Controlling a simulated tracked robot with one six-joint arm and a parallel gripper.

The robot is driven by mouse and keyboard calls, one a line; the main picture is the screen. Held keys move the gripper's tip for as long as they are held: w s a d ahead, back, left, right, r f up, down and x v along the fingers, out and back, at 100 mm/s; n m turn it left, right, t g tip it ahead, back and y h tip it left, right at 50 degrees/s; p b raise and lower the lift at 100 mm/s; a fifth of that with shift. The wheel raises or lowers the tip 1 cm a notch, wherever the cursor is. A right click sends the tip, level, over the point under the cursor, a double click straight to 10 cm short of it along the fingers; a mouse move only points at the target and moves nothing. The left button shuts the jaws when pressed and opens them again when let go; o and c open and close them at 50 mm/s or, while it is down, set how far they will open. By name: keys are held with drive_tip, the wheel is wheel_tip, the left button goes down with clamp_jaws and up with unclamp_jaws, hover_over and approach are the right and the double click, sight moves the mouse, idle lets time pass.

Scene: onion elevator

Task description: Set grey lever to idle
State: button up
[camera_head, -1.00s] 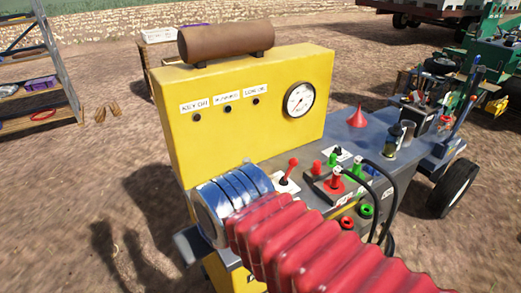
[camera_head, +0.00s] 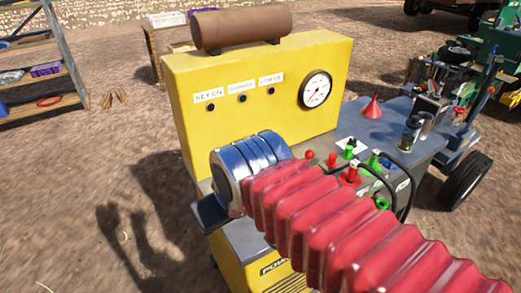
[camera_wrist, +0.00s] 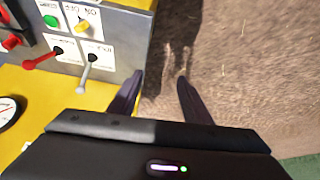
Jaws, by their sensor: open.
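The grey lever (camera_wrist: 83,76) shows in the wrist view, a thin pale grey stick with a rounded end, rising from a white label plate (camera_wrist: 98,53) near the edge of the grey control panel. My gripper (camera_wrist: 160,77) is open and empty, its two dark fingers over bare ground just right of the panel. The near finger is close to the panel edge. The grey lever lies left of both fingers, outside the gap. In the head view my arm covers the grey lever and my fingers are hidden.
A red lever (camera_wrist: 40,60) stands just left of the grey one. A yellow switch (camera_wrist: 83,27) and green button (camera_wrist: 50,20) are nearby. The yellow engine box (camera_head: 250,100) with its gauge (camera_head: 316,90) rises behind. Red and green hose couplings and a red funnel (camera_head: 371,108) sit to the right.

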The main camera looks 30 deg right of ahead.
drive_tip(key=w+d+r+n+g, duration=0.1)
drive_tip(key=w+d+r+n, duration=0.15)
drive_tip(key=w+d, duration=0.35)
drive_tip(key=w+d+r+n+g, duration=0.15)
drive_tip(key=w+d+r, duration=0.25)
drive_tip(key=w, duration=0.4)
drive_tip(key=w+d+f+n+g, duration=0.1)
drive_tip(key=w+d, duration=0.4)
drive_tip(key=d, duration=0.2)
drive_tip(key=w+d+f+n+g, duration=0.1)
drive_tip(key=w+d+g, duration=0.1)
drive_tip(key=w+d, duration=0.3)
drive_tip(key=d, duration=0.3)
drive_tip(key=shift+d+f, duration=0.3)
wheel_tip(320, 180, down, 14)
drive_tip(key=shift+w+r, duration=0.1)
drive_tip(key=shift+c, duration=0.4)
clamp_jaws()
